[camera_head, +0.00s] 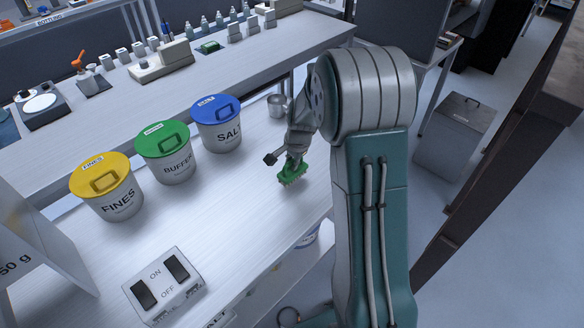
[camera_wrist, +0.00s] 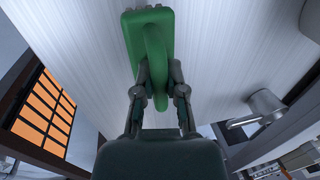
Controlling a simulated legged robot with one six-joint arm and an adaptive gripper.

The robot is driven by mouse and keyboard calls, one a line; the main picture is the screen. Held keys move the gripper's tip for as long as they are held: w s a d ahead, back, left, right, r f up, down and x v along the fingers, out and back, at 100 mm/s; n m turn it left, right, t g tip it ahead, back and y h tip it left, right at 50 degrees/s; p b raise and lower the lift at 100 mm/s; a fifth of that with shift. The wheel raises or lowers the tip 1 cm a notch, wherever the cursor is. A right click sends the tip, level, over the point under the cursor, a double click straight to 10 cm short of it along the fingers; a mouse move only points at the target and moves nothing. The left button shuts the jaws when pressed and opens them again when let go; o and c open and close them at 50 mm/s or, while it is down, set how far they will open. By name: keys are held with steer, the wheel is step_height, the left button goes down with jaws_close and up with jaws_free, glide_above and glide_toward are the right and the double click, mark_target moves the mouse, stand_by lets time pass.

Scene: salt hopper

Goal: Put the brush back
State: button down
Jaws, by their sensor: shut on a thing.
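A green brush (camera_head: 292,173) with a looped handle is at the right part of the white bench. My gripper (camera_head: 295,157) is above it. In the wrist view my gripper (camera_wrist: 157,92) has its two fingers closed on the handle of the brush (camera_wrist: 148,35). The brush is at or just above the bench top; I cannot tell whether its bristles touch it. My arm hides the bench's right end in the head view.
Buckets with lids stand on the bench: yellow FINES (camera_head: 107,188), green BUFFER (camera_head: 168,155) and blue SALT (camera_head: 217,125). A metal cup (camera_head: 276,106) stands behind my gripper. A switch box (camera_head: 163,287) is at the front. The bench middle (camera_head: 220,200) is clear.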

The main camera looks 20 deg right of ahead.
steer(key=shift+f, duration=1.05)
steer(key=c, duration=0.7)
jaws_free()
steer(key=shift+f, duration=0.1)
steer(key=shift+s, duration=0.1)
step_height(320, 180, up, 12)
steer(key=s, duration=0.2)
steer(key=s+a+r+n+t, duration=0.2)
steer(key=s+a+r+n, duration=0.45)
steer(key=s+r, duration=0.4)
steer(key=s+a+n, duration=0.2)
steer(key=s+n, duration=0.1)
steer(key=s, duration=0.4)
steer(key=s+a+r+n+t, duration=0.1)
steer(key=s+a+n, duration=0.1)
steer(key=s+n, duration=0.2)
steer(key=shift+s+r+t+h, duration=0.3)
steer(key=shift+s+h, duration=0.1)
steer(key=shift+s, duration=1.4)
